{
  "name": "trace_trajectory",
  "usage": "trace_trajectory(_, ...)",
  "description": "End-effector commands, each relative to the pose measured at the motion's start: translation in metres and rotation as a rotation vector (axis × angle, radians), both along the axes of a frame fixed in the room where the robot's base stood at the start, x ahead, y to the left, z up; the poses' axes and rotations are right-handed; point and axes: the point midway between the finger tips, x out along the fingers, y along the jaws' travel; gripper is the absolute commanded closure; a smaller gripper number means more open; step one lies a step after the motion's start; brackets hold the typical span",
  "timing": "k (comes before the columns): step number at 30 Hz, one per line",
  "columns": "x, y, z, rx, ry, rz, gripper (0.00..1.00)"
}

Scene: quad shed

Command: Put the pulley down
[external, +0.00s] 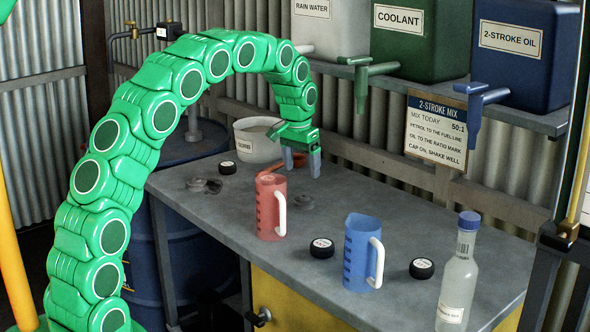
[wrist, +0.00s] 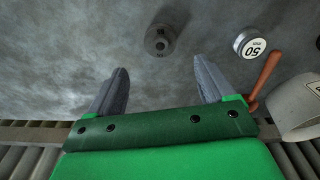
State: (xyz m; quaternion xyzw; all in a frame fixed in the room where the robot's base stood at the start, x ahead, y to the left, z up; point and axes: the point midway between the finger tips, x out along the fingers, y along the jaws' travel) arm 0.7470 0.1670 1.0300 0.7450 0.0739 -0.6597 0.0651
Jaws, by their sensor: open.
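A grey round piece with a hole in its middle, which looks like the pulley (wrist: 160,40), lies flat on the workbench (wrist: 60,50). In the wrist view it sits just beyond the fingertips, between their lines, and nothing touches it. My gripper points down above the back of the bench. In the wrist view my gripper (wrist: 160,68) has its fingers spread, with nothing between them.
A red jug (external: 268,205), a blue jug (external: 358,250), a bottle (external: 458,275) and black caps stand nearer the front. The corrugated wall is close behind.

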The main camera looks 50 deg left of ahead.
Motion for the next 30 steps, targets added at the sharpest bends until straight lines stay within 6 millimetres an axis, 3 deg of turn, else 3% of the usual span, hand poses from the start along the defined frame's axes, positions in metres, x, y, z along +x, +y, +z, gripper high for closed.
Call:
trace_trajectory(6, -0.003, -0.001, 0.023, -0.001, 0.001, 0.001, 0.18)
trace_trajectory(16, -0.015, -0.006, 0.032, 0.0, 0.008, 0.0, 0.18)
trace_trajectory(20, -0.038, -0.018, 0.046, 0.003, 0.02, -0.004, 0.18)
trace_trajectory(30, -0.12, -0.055, 0.077, 0.001, 0.068, -0.016, 0.18)
